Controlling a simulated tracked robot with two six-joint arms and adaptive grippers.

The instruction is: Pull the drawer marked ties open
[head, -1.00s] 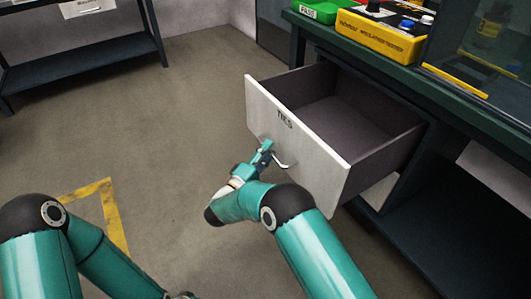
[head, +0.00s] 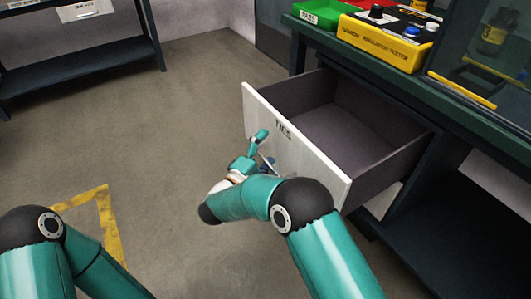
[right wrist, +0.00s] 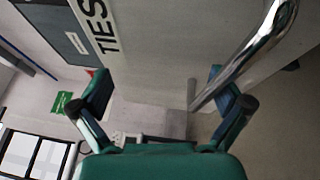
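The drawer marked TIES (head: 300,140) stands pulled well out of the bench, with its pale front facing my right arm. Its inside looks empty. The label TIES also shows in the right wrist view (right wrist: 100,25). The drawer's shiny bar handle (right wrist: 245,60) crosses by one finger in that view; in the head view it is mostly hidden behind my gripper. My right gripper (head: 263,147) is open in front of the drawer front. Its two fingers are spread wide in the right wrist view (right wrist: 160,82), with nothing clasped between them. My left gripper is out of view.
On the green-edged bench (head: 405,83) stand a yellow insulation tester (head: 385,45) and a green PASS tray (head: 317,14). A dark shelf (head: 85,65) stands at the far left. The floor left of the drawer is clear, with yellow tape (head: 112,225) on it.

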